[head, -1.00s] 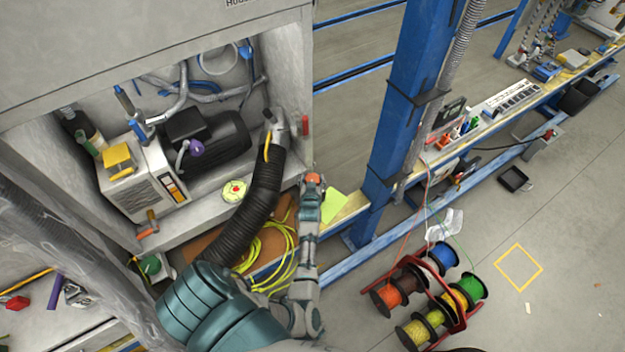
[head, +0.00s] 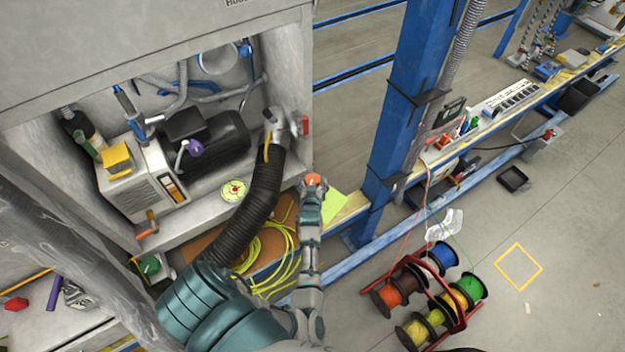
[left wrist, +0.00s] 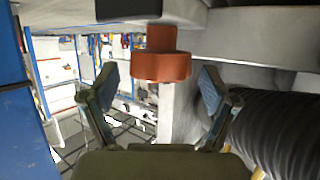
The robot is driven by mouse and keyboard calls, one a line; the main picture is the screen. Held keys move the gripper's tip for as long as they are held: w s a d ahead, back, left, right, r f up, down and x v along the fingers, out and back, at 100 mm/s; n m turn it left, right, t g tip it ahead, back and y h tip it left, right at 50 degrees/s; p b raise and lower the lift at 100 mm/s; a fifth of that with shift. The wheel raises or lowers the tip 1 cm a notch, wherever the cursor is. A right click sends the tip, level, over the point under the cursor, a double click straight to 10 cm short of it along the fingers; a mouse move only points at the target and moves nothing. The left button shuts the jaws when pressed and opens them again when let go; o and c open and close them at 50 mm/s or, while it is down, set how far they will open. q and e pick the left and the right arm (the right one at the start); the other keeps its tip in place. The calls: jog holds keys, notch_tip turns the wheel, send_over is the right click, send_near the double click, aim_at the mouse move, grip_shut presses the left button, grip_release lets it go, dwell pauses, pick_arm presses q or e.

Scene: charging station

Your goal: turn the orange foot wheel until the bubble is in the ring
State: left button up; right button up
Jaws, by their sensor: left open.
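The orange foot wheel (head: 315,180) sits at the right front corner of the grey cabinet in the head view. In the left wrist view the lobed wheel (left wrist: 161,66) hangs below a grey ledge on a short orange stem. My left gripper (head: 312,189) is just below it; in the left wrist view its two pads (left wrist: 160,88) stand apart on either side of the wheel, with gaps visible. A round yellow-green level (head: 234,190) with red marks lies on the cabinet floor. It is too small to tell where its bubble is. My right gripper is not in view.
A black ribbed hose (head: 250,215) runs down close to the left of my gripper. A blue post (head: 405,110) stands to the right. Yellow cable (head: 270,252) lies below the cabinet. A rack of coloured spools (head: 425,295) stands on the floor at lower right.

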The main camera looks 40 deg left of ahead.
pick_arm(q)
jog(key=v, duration=0.5)
jog(key=shift+s+d+r, duration=0.1)
jog(key=shift+s+d, duration=0.1)
